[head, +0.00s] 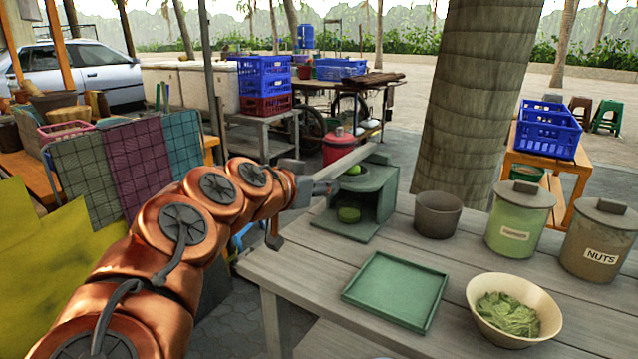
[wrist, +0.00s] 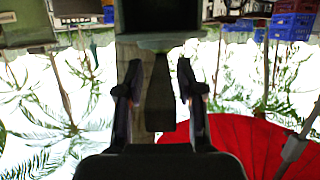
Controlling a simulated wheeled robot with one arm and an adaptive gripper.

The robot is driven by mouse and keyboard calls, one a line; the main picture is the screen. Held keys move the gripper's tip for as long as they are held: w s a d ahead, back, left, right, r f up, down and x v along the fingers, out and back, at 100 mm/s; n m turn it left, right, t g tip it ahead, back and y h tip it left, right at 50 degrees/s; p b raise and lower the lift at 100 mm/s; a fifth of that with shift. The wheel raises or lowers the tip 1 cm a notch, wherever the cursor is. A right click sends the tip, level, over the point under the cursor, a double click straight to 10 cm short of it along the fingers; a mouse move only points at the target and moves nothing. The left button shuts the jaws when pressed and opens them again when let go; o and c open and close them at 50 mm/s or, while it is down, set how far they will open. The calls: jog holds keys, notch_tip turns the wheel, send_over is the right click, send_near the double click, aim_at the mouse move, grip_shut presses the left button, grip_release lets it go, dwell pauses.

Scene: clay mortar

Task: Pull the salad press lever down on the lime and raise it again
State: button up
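The salad press (head: 378,200) is a green-grey stand at the back of the grey wooden table. Its grey lever (head: 345,162) is raised and slants from the press top down to the left, towards my gripper. A small bright green lime (head: 354,170) shows beneath the lever, on the upper part of the press. My gripper (head: 328,189) is at the lever's free end. In the wrist view the lever (wrist: 160,100) runs between the spread fingers of my gripper (wrist: 159,70); I cannot tell whether either finger touches it.
A dark pot (head: 438,214), a green canister (head: 518,222) and a NUTS canister (head: 600,240) stand to the right. In front are a green tray (head: 395,290) and a bowl of greens (head: 477,323).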

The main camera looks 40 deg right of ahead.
jog(key=shift+o, duration=0.6)
jog(key=shift+r, duration=0.1)
jog(key=shift+r, duration=0.1)
jog(key=shift+r, duration=4.9)
